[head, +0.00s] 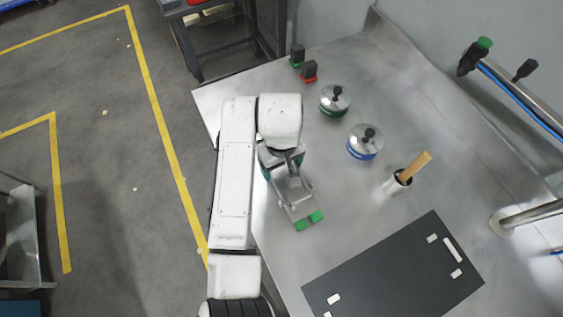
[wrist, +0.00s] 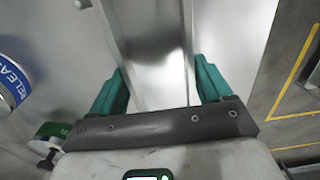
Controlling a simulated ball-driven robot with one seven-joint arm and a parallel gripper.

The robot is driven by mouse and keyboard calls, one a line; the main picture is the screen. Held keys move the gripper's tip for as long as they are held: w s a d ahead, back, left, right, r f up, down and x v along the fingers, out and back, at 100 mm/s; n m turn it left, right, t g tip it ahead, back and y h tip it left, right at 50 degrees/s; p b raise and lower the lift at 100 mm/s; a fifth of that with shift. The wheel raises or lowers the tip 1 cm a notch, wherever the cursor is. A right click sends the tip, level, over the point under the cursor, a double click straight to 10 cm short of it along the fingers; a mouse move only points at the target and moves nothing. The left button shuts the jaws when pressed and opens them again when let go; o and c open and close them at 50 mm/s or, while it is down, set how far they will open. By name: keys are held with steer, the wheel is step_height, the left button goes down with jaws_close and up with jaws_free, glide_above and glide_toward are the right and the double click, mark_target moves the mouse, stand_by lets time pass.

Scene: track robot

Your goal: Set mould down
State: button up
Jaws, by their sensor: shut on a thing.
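My gripper (head: 281,165) is over the near left part of the steel table, its jaws shut on a grey metal mould (head: 292,190). In the wrist view the two green fingers of my gripper (wrist: 160,85) stand on either side of the shiny mould (wrist: 150,45). The mould's outer end points toward the dark mat, with two small green blocks at its tip; I cannot tell whether they belong to it. I cannot tell whether the mould touches the table. My arm and gripper hide part of it.
The steel table (head: 350,215) has free room around the gripper. A green-banded lidded pot (head: 335,101), a blue-banded one (head: 365,143) and a cup with a wooden handle (head: 398,182) stand to the right. A dark mat (head: 390,275) lies in front. A pipe (head: 520,95) runs at right.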

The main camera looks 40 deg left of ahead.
mark_target(281, 170)
steer(key=shift+f, duration=0.15)
steer(key=shift+f, duration=0.1)
steer(key=o, duration=1.6)
steer(key=shift+f, duration=0.1)
step_height(281, 170, up, 12)
